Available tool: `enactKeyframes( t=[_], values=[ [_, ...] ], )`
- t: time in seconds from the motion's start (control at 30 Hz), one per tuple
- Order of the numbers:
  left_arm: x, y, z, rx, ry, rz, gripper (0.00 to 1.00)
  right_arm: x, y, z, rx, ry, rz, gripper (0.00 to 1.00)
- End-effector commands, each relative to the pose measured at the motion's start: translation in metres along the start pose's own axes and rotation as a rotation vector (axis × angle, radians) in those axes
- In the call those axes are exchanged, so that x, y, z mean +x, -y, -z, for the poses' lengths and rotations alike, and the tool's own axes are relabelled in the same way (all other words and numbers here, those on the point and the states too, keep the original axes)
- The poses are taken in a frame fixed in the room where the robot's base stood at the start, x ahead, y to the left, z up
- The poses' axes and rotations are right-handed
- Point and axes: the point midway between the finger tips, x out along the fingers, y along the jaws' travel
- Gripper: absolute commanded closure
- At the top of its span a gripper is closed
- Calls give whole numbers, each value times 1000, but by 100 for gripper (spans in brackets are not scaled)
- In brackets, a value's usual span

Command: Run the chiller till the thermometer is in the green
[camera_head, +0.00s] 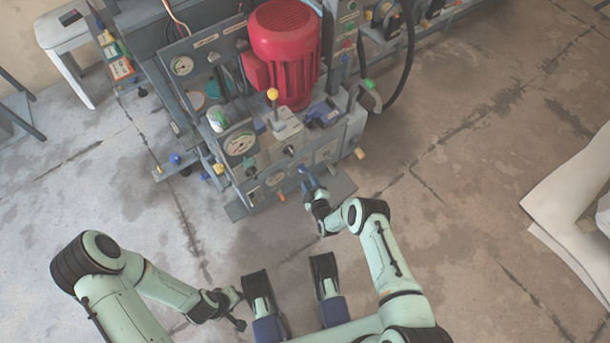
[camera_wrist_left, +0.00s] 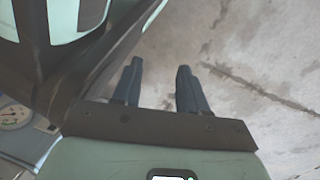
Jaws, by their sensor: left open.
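The press machine (camera_head: 262,192) has several dial gauges: a large one (camera_head: 240,142) on the front, one below it (camera_head: 275,179) and one on the upper left panel (camera_head: 182,66). I cannot tell which is the thermometer or read a needle against a green band. No chiller label is readable. My right gripper (camera_head: 307,178) has its blue fingers at the lower front panel; contact and jaw gap are unclear. My left gripper (camera_head: 238,303) is low at the front, away from the machine. In the left wrist view its fingers (camera_wrist_left: 160,68) are apart and empty over floor.
A red motor (camera_head: 285,45) stands on top of the machine. A yellow-knobbed lever (camera_head: 272,95) rises in front of it. A white stool (camera_head: 65,35) is at the upper left. A dial (camera_wrist_left: 14,116) shows at the left wrist view's edge. Floor at the right is largely open.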

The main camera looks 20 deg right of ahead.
Motion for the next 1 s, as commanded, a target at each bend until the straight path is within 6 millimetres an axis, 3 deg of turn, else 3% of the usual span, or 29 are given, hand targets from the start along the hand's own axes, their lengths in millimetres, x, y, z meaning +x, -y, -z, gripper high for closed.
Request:
enactKeyframes(
  t=[0.1, 0.3, 0.7, 0.77, 0.83, 1.0],
  values=[
    [14, 14, -17, -19, 62, 26, 57, 21, 1, -1, 1, -2, -2, 61],
    [22, 28, -36, -40, 128, 56, 57, 41, 1, -1, 1, 0, 0, 61],
    [23, 33, -42, -46, 151, 66, 57, 47, 0, 0, 1, 1, 2, 61],
    [23, 33, -42, -46, 151, 65, 57, 47, 0, 0, 1, 1, 1, 77],
    [23, 33, -42, -46, 150, 65, 57, 47, 0, 0, 1, 1, 1, 100],
    [23, 32, -42, -45, 150, 65, 57, 46, 0, 0, 2, 1, 1, 100]
  ],
)
